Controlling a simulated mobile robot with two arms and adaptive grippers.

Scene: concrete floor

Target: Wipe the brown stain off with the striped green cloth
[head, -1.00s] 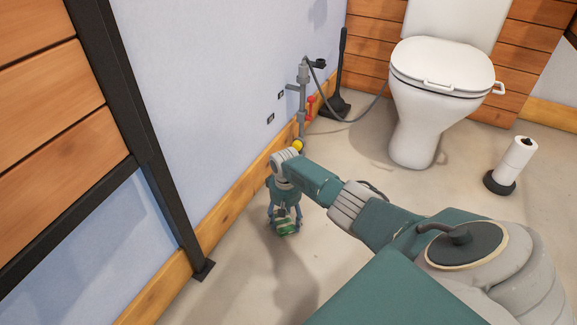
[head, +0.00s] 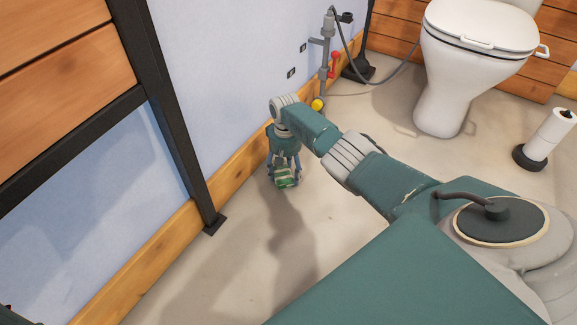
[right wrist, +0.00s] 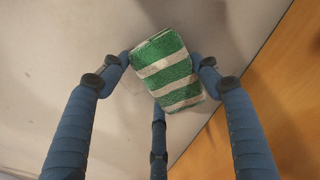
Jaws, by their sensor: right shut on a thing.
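The striped green and white cloth (right wrist: 172,72) is folded into a small pad. It also shows in the head view as a small green patch (head: 286,179). My right gripper (head: 284,173) points down and is shut on the cloth. In the right wrist view, the blue fingers of my right gripper (right wrist: 160,66) close around the cloth from several sides. The cloth's exact height above the floor is hard to tell. I see no clear brown stain in either view; parts of the floor are hidden by my arm. My left gripper is not in view.
The blue-white wall with its wooden skirting (head: 240,150) runs close on the left of the gripper. A black post (head: 178,130) stands there. A pipe with a hose (head: 325,70), a toilet (head: 450,90) and a paper roll stand (head: 548,138) are behind. The concrete floor (head: 235,255) is open in front.

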